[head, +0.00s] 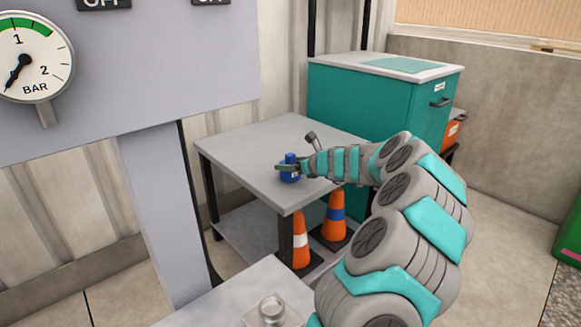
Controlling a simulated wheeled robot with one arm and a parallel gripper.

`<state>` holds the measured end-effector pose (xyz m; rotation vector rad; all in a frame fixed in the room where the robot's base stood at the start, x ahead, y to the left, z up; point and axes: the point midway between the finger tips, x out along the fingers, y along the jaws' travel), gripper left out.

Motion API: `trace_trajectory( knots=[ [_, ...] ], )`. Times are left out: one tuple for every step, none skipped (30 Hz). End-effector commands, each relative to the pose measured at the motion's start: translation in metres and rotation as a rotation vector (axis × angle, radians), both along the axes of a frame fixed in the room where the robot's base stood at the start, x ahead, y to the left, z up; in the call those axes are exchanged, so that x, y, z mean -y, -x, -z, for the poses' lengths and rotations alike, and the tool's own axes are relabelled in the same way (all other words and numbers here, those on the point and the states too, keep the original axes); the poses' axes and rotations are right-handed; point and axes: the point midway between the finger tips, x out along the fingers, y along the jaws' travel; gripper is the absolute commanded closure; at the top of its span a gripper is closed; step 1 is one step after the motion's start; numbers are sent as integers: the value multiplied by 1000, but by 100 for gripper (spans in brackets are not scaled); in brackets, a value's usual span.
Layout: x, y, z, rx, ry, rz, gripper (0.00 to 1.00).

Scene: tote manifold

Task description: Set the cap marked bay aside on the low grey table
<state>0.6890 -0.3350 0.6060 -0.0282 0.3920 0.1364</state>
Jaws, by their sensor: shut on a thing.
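The low grey table (246,150) stands in the middle of the head view, with a bare top. My gripper (290,170) is over the front part of that table, shut on a small blue cap (291,176). I cannot tell whether the cap touches the tabletop or is slightly above it. The marking on the cap is too small to read.
A grey panel with a pressure gauge (34,57) stands at the left. A teal cabinet (340,100) stands behind the table. Orange cones (302,243) are under the table's front edge. A pale surface with a metal fitting (271,308) is at the bottom.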

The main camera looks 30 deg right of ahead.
Motion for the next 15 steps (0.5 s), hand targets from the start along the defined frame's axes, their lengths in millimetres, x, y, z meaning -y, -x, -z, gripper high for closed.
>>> trace_trajectory(
  knots=[
    [0, 0, 4, 0, -1, -1, 84],
    [0, 0, 5, 0, 0, 0, 84],
    [0, 0, 4, 0, 0, 0, 84],
    [0, 0, 4, 1, 0, 0, 84],
    [0, 0, 4, 1, 0, 0, 84],
    [0, 0, 3, 1, 0, 0, 84],
    [0, 0, 3, 1, 0, 0, 84],
    [0, 0, 4, 1, 0, 0, 84],
    [0, 0, 4, 1, 0, 0, 84],
    [0, 0, 5, 1, -1, 0, 84],
    [0, 0, 6, 1, -1, 0, 17],
    [0, 0, 5, 0, -1, 0, 12],
    [0, 0, 5, 0, 0, 0, 9],
    [0, 0, 5, 0, 0, 0, 5],
    [0, 0, 5, 0, 0, 0, 1]
  ],
)
